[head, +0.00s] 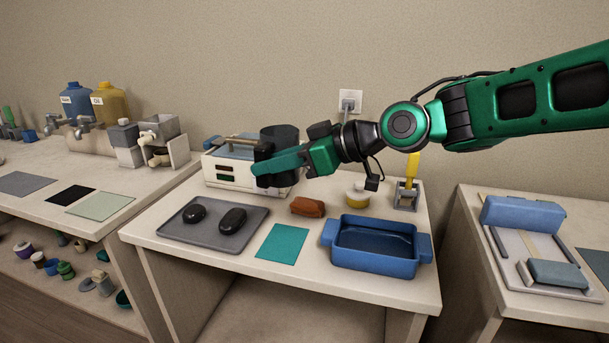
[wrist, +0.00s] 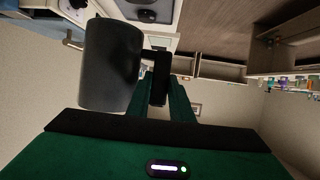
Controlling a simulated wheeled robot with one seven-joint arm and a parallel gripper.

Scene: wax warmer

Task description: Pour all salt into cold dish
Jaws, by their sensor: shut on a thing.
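My gripper (head: 262,172) is shut on the handle of a dark grey mug (head: 279,136), above the white warmer box. In the wrist view the mug (wrist: 110,65) is beside my gripper (wrist: 165,92), with its black handle (wrist: 159,78) between the fingers. In the head view the mug looks roughly upright; its contents are hidden. No salt can be made out. A blue two-handled dish (head: 350,262) sits at the front right of the middle table, away from my gripper. Its inside is dark blue; I cannot tell if it holds anything.
The white warmer (head: 222,171) stands at the back left. A grey mat (head: 185,230) with two black objects, a teal mat (head: 281,243), a brown block (head: 307,207), a yellow-and-white round item (head: 357,195) and a yellow-handled tool in a holder (head: 407,195) share the table.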

